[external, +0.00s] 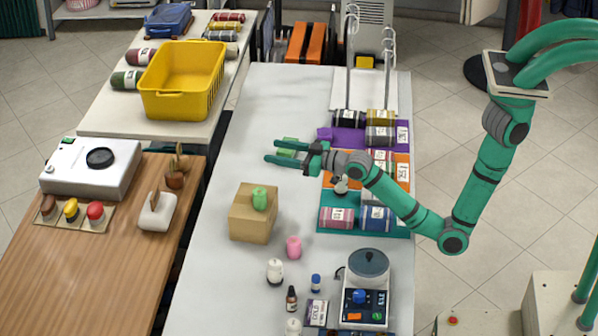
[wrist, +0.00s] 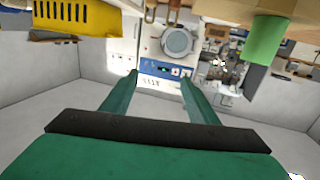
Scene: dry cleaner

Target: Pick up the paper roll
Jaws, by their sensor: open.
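A small light-green roll (external: 259,199) stands upright on a cardboard box (external: 252,222) on the white counter. It looks like the green cylinder (wrist: 265,40) at the upper right of the wrist view, which appears upside down. A pink roll (external: 293,247) stands on the counter to the right of the box. Which one is the paper roll I cannot tell for sure. My gripper (external: 270,151) is open and empty, above the counter behind the box, with its fingers pointing left. It also shows in the wrist view (wrist: 159,80), apart from the green cylinder.
Labelled rolls lie on purple, orange and teal mats (external: 329,229) beneath and beside my arm. A scale (external: 367,285) and small bottles (external: 275,271) stand at the front. A yellow basket (external: 184,80) is on the left table. The counter's left strip is clear.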

